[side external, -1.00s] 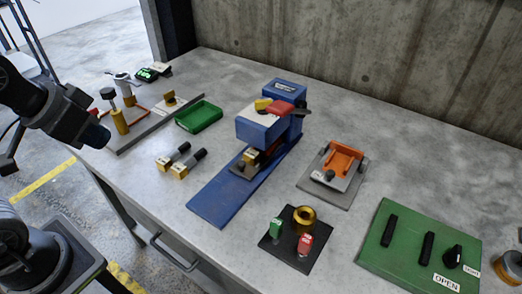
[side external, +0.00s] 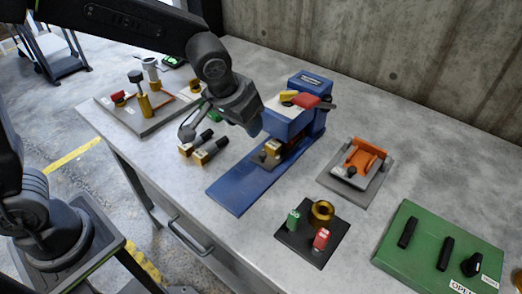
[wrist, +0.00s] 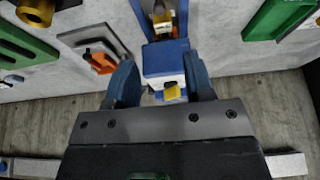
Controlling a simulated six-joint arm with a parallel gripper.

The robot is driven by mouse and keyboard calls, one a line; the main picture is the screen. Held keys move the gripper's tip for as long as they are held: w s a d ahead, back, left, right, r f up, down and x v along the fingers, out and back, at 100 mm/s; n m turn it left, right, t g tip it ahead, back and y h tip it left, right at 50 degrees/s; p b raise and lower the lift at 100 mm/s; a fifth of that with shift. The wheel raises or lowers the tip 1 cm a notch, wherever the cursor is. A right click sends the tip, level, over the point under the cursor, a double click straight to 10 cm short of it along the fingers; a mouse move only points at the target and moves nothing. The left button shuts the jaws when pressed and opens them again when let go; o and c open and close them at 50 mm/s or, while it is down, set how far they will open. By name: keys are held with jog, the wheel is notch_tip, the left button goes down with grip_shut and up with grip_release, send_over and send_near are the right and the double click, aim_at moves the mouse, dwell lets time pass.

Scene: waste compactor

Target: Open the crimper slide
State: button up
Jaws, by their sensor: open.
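The blue crimper (side external: 288,120) stands on a long blue base plate (side external: 237,190). Its head has a white top, a yellow block (side external: 303,99) and a red piece with a dark end. A brass-and-grey block (side external: 268,155) sits low on the base, under the head; I cannot tell if this is the slide. My gripper (side external: 240,112) is left of the crimper head in the side view, above the table. In the wrist view my gripper (wrist: 158,66) has two blue fingers spread apart, with the crimper head (wrist: 165,62) seen between them. I cannot tell whether they touch it.
Two brass pieces with black handles (side external: 205,148) lie left of the base. A black plate (side external: 310,238) with green and red pieces and a brass ring is in front. An orange fixture (side external: 361,158) and a green panel (side external: 440,250) stand right. A grey fixture board (side external: 150,112) is left.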

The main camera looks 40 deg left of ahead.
aim_at(262, 153)
jog(key=x, duration=1.4)
jog(key=shift+s, duration=0.1)
jog(key=shift+r, duration=0.1)
grip_shut()
